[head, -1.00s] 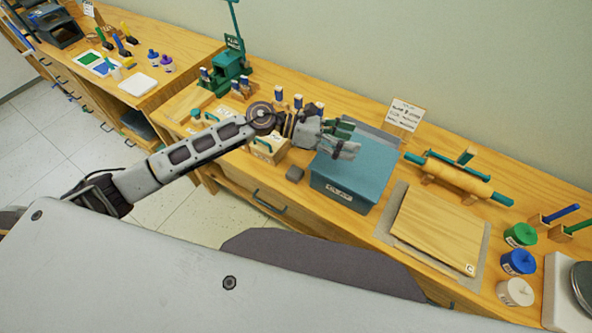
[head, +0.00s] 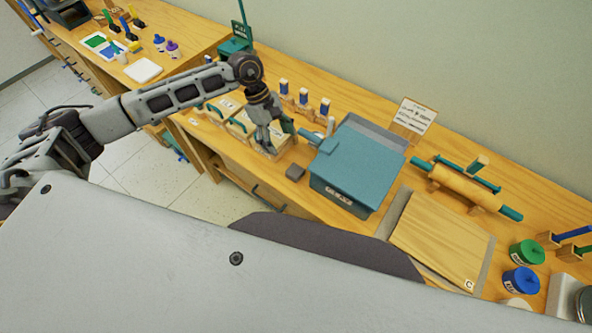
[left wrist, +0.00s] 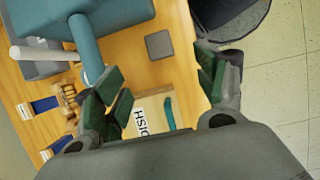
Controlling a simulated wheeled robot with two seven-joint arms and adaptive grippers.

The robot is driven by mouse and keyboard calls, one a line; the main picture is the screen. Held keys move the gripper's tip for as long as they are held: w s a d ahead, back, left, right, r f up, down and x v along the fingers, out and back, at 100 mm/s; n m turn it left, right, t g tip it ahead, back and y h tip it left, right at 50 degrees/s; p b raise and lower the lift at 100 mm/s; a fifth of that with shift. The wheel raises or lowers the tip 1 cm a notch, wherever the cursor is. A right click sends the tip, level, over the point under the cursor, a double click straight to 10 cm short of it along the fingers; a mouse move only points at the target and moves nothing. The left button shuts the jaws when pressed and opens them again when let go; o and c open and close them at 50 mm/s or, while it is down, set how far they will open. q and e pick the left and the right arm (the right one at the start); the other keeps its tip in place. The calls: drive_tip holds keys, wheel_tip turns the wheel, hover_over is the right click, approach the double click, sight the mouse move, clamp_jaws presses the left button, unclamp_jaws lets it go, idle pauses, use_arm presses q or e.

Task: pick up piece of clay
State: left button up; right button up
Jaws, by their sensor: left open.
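A small grey-brown block (head: 295,172), which looks like the piece of clay, lies on the wooden worktop left of a teal box (head: 338,192). In the left wrist view the block (left wrist: 159,45) shows beyond the gap between the fingers, nothing covering it. My left gripper (head: 277,138) is open and empty, pointing down behind and a little left of the block, over a small wooden box. In the left wrist view the gripper's green-padded fingers (left wrist: 160,82) stand wide apart. My right gripper is not in view.
The small wooden box (head: 240,124) has a teal handle. Blue-topped tools (head: 303,97) stand behind. A board (head: 440,237), rolling pin (head: 465,187) and lidded jars (head: 527,252) are to the right. The worktop's front edge is close to the block.

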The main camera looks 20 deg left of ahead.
use_arm(q)
drive_tip(key=shift+s, duration=0.1)
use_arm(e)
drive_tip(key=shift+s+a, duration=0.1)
use_arm(q)
drive_tip(key=p, duration=0.1)
approach(296, 173)
drive_tip(key=shift+s+d+f, duration=0.15)
drive_tip(key=shift+s+f, duration=0.15)
drive_tip(key=shift+d+f, duration=0.25)
drive_tip(key=shift+f, duration=0.35)
drive_tip(key=shift+s+f, duration=0.1)
drive_tip(key=shift+f, duration=0.05)
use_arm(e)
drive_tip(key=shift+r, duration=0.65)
use_arm(q)
drive_tip(key=shift+d+f, duration=0.1)
drive_tip(key=shift+p+x, duration=0.9)
drive_tip(key=shift+x, duration=0.95)
drive_tip(key=shift+d+f, duration=0.3)
drive_tip(key=shift+f, duration=0.3)
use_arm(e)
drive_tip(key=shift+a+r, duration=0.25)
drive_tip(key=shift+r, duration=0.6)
